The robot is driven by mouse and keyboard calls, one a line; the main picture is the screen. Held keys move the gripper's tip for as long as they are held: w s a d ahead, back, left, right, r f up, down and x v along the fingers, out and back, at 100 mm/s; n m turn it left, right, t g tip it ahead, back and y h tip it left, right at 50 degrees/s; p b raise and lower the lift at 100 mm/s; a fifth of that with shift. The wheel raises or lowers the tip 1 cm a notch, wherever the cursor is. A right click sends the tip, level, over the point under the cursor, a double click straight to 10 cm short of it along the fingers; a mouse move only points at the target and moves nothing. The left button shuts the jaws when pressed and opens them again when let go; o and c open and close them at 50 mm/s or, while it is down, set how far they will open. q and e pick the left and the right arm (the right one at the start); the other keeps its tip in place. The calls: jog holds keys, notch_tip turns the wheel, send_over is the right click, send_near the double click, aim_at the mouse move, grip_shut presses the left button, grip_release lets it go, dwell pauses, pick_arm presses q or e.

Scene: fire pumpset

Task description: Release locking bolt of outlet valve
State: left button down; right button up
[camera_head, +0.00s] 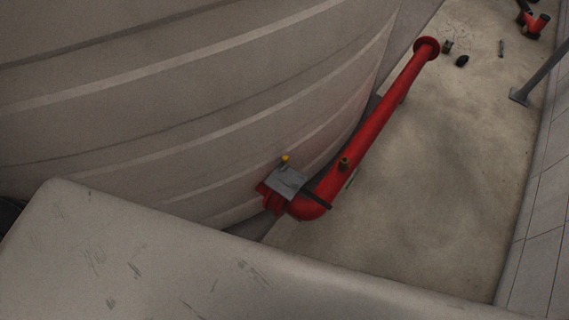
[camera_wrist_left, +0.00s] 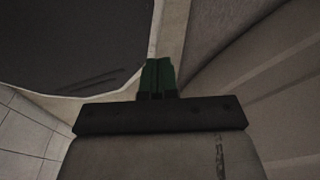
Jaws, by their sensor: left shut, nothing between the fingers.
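The outlet valve (camera_head: 286,181) sits low on the side of the large ribbed tank, where the red pipe joins it. It has a grey plate-like top, a small yellow part (camera_head: 285,158) standing above it, and a dark bar (camera_head: 317,199) reaching to the right. The locking bolt cannot be told apart at this size. My left gripper (camera_wrist_left: 159,77) shows only in the left wrist view, with its green fingers together and nothing between them. The valve is not in that view. My right gripper is in neither view.
The red pipe (camera_head: 372,125) runs from the valve to a flange at the upper right. Small loose parts (camera_head: 462,61) lie on the concrete floor there. The tank wall (camera_head: 200,110) fills the left. A grey post (camera_head: 540,75) stands right. Open floor (camera_head: 420,200) lies right of the pipe.

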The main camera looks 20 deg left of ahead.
aim_at(285, 161)
pick_arm(q)
jog(key=w+d+m+t+b, duration=0.3)
jog(key=w+m+b, duration=0.2)
jog(key=w+m, duration=0.45)
jog(key=w+d+m+t+b, duration=0.25)
jog(key=w+m+b, duration=0.35)
jog(key=w, duration=0.7)
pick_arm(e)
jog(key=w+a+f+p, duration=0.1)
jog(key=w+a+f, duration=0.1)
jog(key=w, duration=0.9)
pick_arm(q)
jog(key=w+d+r+m+t+y+b, duration=0.1)
jog(key=w+d+r+m+t+b, duration=0.2)
jog(key=w+r+m, duration=1.2)
jog(key=m+t+b, duration=0.1)
jog(key=t+b, duration=0.2)
jog(key=b, duration=0.1)
jog(key=shift+w+r+y, duration=0.2)
jog(key=shift+r+y, duration=0.1)
jog(key=shift+r, duration=0.1)
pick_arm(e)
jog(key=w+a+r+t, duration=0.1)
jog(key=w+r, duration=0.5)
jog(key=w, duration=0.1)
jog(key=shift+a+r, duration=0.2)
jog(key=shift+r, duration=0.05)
